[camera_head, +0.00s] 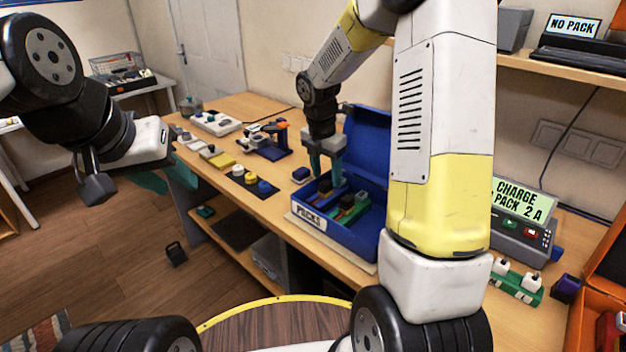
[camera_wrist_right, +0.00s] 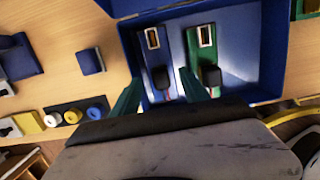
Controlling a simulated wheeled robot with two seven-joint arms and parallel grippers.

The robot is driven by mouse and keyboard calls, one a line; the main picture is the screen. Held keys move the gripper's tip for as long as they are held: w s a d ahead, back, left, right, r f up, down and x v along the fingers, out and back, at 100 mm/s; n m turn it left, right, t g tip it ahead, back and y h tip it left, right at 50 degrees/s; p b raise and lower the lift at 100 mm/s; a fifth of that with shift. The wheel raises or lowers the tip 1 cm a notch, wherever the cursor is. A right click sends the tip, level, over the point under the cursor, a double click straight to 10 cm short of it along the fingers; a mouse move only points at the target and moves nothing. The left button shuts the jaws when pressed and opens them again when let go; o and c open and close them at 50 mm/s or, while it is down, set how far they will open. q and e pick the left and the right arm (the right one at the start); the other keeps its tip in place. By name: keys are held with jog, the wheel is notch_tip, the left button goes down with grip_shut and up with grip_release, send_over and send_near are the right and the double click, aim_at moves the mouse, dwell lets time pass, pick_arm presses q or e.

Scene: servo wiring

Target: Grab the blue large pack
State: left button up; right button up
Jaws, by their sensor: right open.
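The blue box marked PACKS (camera_head: 335,238) stands open on the bench, its lid raised. In the right wrist view, a blue pack (camera_wrist_right: 153,62) with a black plug and lead lies in the box on the left, beside a green pack (camera_wrist_right: 207,60). My right gripper (camera_head: 327,172) points down into the box. In the right wrist view its two green fingers (camera_wrist_right: 160,90) are apart, on either side of the blue pack's near end; I cannot tell whether they touch it. My left gripper (camera_head: 165,178) hangs off the bench's left side, fingers apart and empty.
A small blue block (camera_head: 301,175) lies left of the box, near a dark mat (camera_head: 252,187) with several knobs. At right are a charger (camera_head: 522,232) reading CHARGE PACK 2 A, a green block (camera_head: 516,284) and an orange case (camera_head: 590,325). My right arm hides the bench behind it.

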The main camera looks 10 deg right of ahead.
aim_at(329, 192)
jog(key=f, duration=0.4)
jog(key=d+f, duration=0.1)
jog(key=f, duration=0.2)
jog(key=shift+w, duration=0.4)
jog(key=shift+r, duration=0.1)
grip_shut()
